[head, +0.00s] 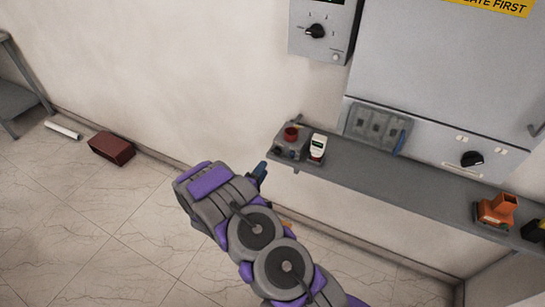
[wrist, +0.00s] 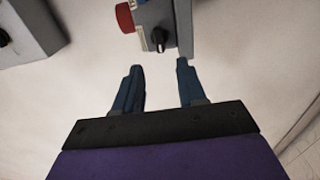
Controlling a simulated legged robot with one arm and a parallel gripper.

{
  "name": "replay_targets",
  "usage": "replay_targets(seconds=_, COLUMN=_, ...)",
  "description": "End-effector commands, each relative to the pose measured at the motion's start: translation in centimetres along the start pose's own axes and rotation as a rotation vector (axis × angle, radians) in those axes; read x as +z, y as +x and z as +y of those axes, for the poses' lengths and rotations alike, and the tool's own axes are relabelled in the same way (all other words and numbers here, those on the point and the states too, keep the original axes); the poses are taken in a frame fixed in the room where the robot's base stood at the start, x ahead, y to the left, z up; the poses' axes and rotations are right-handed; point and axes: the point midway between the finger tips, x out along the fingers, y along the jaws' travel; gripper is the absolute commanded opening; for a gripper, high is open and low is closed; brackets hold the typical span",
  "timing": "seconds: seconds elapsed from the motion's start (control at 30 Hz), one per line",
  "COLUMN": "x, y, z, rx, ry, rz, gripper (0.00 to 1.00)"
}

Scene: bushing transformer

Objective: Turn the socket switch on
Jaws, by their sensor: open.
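The socket switch looks to be the grey box (head: 289,149) with a red round socket on top, at the left end of the wall shelf in the head view. In the wrist view this box (wrist: 180,14) is at the top, with its red part (wrist: 125,17) at the left and a black knob (wrist: 158,39) on its face. My gripper (wrist: 159,68) is open and empty, its two blue fingers pointing at the box. The knob shows between and just beyond the fingertips, apart from both. In the head view my gripper (head: 260,172) is at the shelf's left end, partly hidden by my arm.
The grey shelf (head: 400,184) also holds a white device (head: 318,147), a grey panel (head: 374,126) and an orange object (head: 497,209). A wall box (head: 322,30) with a black knob hangs above. A dark red box (head: 111,148) lies on the floor, left.

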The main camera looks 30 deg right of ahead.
Motion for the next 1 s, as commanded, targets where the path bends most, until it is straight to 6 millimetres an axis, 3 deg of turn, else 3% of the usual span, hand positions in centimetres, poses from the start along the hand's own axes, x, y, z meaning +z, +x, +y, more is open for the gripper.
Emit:
replay_targets(seconds=0.3, x=0.4, y=5.7, z=-0.1, rx=0.0, ry=0.005, rz=-0.005, gripper=0.4)
replay_targets(seconds=0.5, x=0.1, y=7.9, z=-0.1, rx=0.0, ry=0.001, rz=-0.002, gripper=0.4)
replay_targets(seconds=1.0, x=0.2, y=9.4, z=0.0, rx=-0.001, ry=0.0, rz=0.0, gripper=0.4)
